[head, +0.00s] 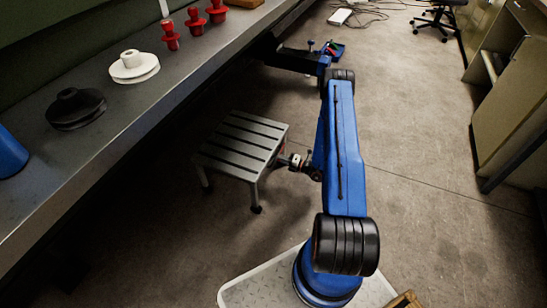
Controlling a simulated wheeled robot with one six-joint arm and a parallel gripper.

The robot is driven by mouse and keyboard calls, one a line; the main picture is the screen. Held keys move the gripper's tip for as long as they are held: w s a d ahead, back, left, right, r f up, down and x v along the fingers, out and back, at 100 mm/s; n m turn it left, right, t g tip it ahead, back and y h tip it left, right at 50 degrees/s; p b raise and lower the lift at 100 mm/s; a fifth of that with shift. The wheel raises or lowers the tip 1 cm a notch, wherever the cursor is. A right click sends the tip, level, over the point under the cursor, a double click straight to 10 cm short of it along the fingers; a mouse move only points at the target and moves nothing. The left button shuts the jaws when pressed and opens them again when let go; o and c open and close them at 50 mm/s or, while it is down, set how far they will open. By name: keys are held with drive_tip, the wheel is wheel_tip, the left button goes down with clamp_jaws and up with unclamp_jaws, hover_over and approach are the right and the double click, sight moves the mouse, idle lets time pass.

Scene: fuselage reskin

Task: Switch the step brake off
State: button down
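The step (243,142) is a low grey stool with a slatted top and short legs. It stands on the floor beside the long bench, left of my arm. A dark foot or caster shows under its near right leg. My gripper (283,160) is low at the right side of the step, close to its edge. Whether it touches the step I cannot tell. The gripper is small and dark here, so its fingers cannot be made out. A brake lever or its setting cannot be made out; a small reddish spot shows near the gripper.
The bench (130,105) runs along the left, with a black part (75,108), a white part (134,66) and several red pieces (194,20) on it. Cabinets (520,100) stand at the right. A chair (437,18) and cables are far back. Floor right of my arm is clear.

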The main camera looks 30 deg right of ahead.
drive_tip(key=shift+s+a+r+m, duration=0.1)
drive_tip(key=shift+r+m, duration=1.15)
drive_tip(key=shift+m, duration=0.45)
drive_tip(key=c, duration=1.6)
unclamp_jaws()
drive_tip(key=shift+s, duration=0.1)
drive_tip(key=v, duration=1.7)
drive_tip(key=shift+s, duration=0.1)
